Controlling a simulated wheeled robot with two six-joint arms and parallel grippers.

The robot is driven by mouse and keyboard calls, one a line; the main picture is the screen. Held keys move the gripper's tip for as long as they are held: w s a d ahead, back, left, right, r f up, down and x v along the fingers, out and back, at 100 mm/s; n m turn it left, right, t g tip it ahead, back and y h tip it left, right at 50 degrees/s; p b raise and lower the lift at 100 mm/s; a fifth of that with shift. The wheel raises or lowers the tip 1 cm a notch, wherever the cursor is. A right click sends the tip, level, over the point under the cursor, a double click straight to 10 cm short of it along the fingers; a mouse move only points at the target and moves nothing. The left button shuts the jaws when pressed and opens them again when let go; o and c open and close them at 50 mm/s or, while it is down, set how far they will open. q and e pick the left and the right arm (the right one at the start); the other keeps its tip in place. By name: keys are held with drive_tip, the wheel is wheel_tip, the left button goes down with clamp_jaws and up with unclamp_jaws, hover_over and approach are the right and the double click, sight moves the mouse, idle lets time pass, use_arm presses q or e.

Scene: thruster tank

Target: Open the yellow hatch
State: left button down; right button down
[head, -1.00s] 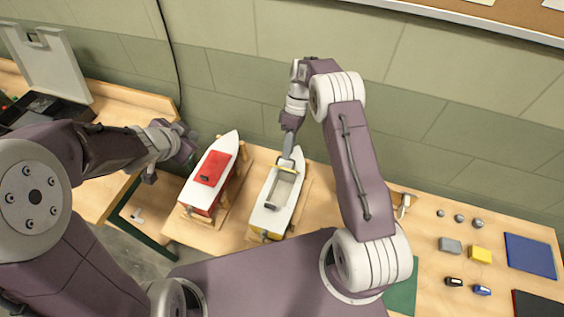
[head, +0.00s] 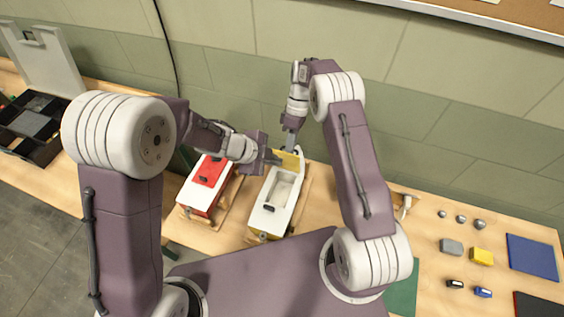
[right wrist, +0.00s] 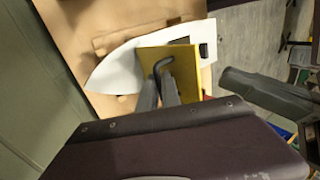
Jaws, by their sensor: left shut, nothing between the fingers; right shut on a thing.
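The white boat with yellow sides (head: 265,222) sits on the bench, with an open recess (head: 284,187) in its deck. The yellow hatch (head: 291,160) is tilted up at the bow end of the recess; the right wrist view shows its yellow face (right wrist: 185,62) and dark bent handle (right wrist: 164,66). My right gripper (head: 289,148) is shut on the handle, its fingers (right wrist: 160,90) meeting there in the right wrist view. My left gripper (head: 277,158) is shut and empty, close beside the hatch on its left; I cannot tell whether it touches.
A boat with a red hatch (head: 210,171) stands to the left, partly under my left arm. A dark case (head: 35,125) lies at far left. Small blocks (head: 480,256) and a blue mat (head: 531,256) lie at right. The wall rises close behind the bench.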

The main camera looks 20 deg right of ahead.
sight(289, 158)
use_arm(q)
drive_tip(key=x, duration=0.4)
drive_tip(key=shift+w+d+f, duration=0.15)
drive_tip(key=shift+d, duration=0.05)
use_arm(e)
drive_tip(key=shift+w+r, duration=0.15)
drive_tip(key=shift+w, duration=0.1)
